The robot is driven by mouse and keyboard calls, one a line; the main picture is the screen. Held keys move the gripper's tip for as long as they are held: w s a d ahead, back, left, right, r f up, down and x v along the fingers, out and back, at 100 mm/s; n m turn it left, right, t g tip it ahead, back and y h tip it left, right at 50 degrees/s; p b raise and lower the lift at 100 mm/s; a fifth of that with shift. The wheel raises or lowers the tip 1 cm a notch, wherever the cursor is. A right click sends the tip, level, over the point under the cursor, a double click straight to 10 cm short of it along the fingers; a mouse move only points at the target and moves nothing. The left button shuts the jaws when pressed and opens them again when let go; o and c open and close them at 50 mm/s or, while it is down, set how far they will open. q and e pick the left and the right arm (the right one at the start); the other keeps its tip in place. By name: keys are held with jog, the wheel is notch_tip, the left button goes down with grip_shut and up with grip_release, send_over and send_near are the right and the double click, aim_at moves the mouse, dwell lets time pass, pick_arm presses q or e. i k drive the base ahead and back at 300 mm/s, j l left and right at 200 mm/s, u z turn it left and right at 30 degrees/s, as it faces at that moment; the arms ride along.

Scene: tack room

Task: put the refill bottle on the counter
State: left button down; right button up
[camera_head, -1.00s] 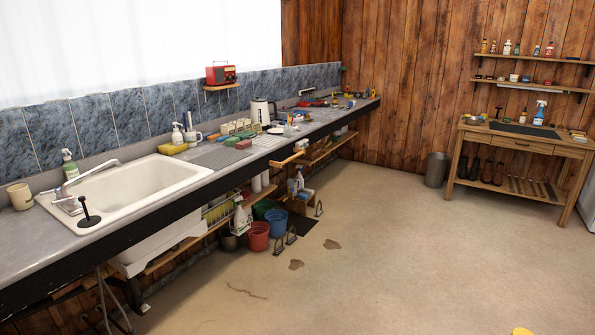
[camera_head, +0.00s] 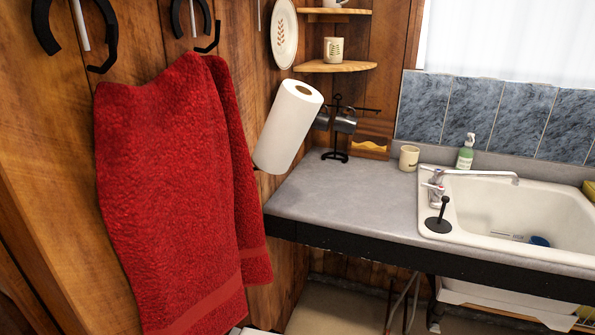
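The grey counter (camera_head: 345,198) runs from the corner on the left to the sink and on to the right. A green pump bottle (camera_head: 465,152) stands upright at the back of the counter behind the sink; I cannot tell whether it is the refill bottle. No other bottle shows clearly. A blue object (camera_head: 539,241) lies in the sink, too small to identify. Neither of my grippers is in view.
A red towel (camera_head: 175,190) hangs close on the left wall beside a paper towel roll (camera_head: 290,124). A cream mug (camera_head: 409,158), a black mug stand (camera_head: 337,128) and a white sink (camera_head: 520,215) occupy the counter. Its left front part is bare.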

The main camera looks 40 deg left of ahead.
aim_at(325, 192)
jog(key=i+j+u, duration=0.1)
jog(key=u, duration=0.3)
jog(key=i+u, duration=0.25)
jog(key=u, duration=0.2)
jog(key=i+u, duration=0.2)
jog(key=u, duration=0.2)
jog(key=i+l+u, duration=0.15)
jog(key=u, duration=0.25)
jog(key=i+l+u, duration=0.15)
jog(key=u, duration=0.3)
jog(key=i+l+u, duration=0.2)
